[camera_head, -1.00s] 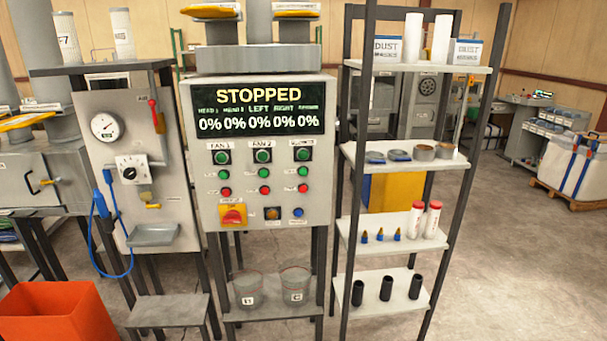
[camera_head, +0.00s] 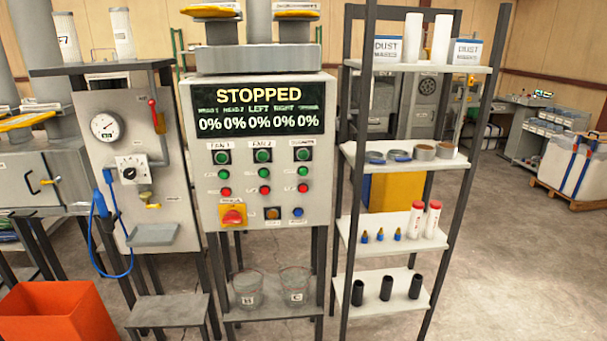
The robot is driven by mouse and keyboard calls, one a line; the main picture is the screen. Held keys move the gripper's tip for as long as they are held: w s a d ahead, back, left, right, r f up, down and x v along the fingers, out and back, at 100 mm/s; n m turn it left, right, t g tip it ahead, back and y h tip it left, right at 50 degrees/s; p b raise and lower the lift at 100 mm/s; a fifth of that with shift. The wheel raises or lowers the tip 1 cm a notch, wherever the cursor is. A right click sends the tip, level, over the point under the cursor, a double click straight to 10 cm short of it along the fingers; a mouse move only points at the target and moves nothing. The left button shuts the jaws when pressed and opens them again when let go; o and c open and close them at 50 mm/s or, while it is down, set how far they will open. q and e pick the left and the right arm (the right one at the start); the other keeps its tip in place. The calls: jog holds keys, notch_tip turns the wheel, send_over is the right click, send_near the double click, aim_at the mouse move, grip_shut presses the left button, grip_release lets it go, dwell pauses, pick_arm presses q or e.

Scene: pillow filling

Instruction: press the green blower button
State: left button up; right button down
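The grey control panel (camera_head: 258,190) stands in the middle of the head view, with a display (camera_head: 259,111) reading STOPPED and a row of 0% values. Three large green buttons on dark square plates run across it: a left one (camera_head: 223,157) under a FAN 1 label, a middle one (camera_head: 263,155) under FAN 2, and a right one (camera_head: 302,154) under a label too small to read surely. Smaller green and red buttons sit below each. A red knob on a yellow plate (camera_head: 233,215) is at the lower left. Neither gripper is in view.
A shelf rack (camera_head: 402,157) with cans, bottles and black cylinders stands right of the panel. A gauge cabinet (camera_head: 132,135) with a blue hose stands left. An orange bin (camera_head: 57,313) is at the lower left. Open floor (camera_head: 520,270) lies at the right.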

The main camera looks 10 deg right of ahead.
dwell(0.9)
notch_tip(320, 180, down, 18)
jog(key=b, duration=1.8)
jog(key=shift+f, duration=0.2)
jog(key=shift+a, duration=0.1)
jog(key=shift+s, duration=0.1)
